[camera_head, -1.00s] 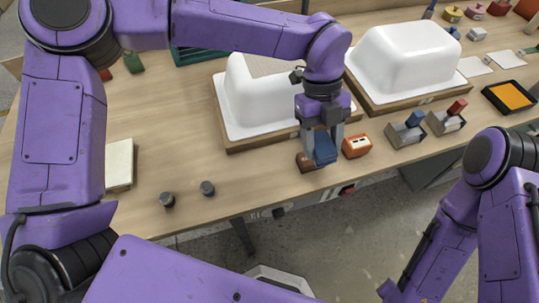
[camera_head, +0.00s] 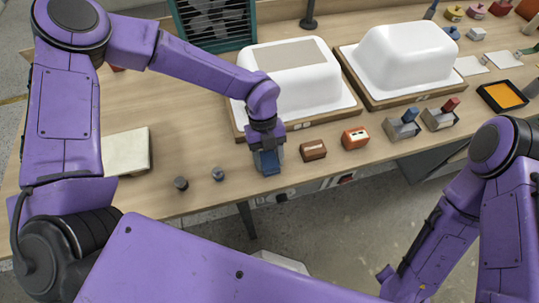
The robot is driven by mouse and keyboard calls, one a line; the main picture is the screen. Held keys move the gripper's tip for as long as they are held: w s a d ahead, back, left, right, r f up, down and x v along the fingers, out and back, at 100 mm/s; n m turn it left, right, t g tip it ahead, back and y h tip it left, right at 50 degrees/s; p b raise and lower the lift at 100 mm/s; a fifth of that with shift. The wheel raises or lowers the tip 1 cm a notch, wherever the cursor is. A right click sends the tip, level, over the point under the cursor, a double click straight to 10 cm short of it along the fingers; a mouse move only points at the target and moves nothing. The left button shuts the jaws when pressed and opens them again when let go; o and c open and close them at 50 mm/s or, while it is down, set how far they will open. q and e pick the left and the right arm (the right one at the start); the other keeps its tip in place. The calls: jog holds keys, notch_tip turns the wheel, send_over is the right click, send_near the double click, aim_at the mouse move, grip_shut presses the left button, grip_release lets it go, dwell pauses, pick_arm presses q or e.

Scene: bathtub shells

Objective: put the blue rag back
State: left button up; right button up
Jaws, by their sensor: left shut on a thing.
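My left gripper (camera_head: 267,150) points down over the front of the workbench, left of the brown block. It is shut on the blue rag (camera_head: 269,166), a small dark-blue piece that shows below and between the fingers. The fingers hide part of it. I cannot tell whether it touches the bench. My right arm shows at the right, but its gripper is not in view.
The brown block (camera_head: 313,150) and orange block (camera_head: 356,138) stand right of the gripper. Two dark knobs (camera_head: 181,183) (camera_head: 218,174) stand to its left. White tub shells (camera_head: 300,85) (camera_head: 410,55) on wooden boards lie behind. Grey holders (camera_head: 403,129) (camera_head: 440,118) carry blue and red pieces.

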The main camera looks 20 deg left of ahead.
pick_arm(q)
jog(key=o, duration=1)
jog(key=shift+s, duration=0.1)
jog(key=b+v, duration=0.2)
jog(key=v, duration=1)
jog(key=shift+r, duration=0.1)
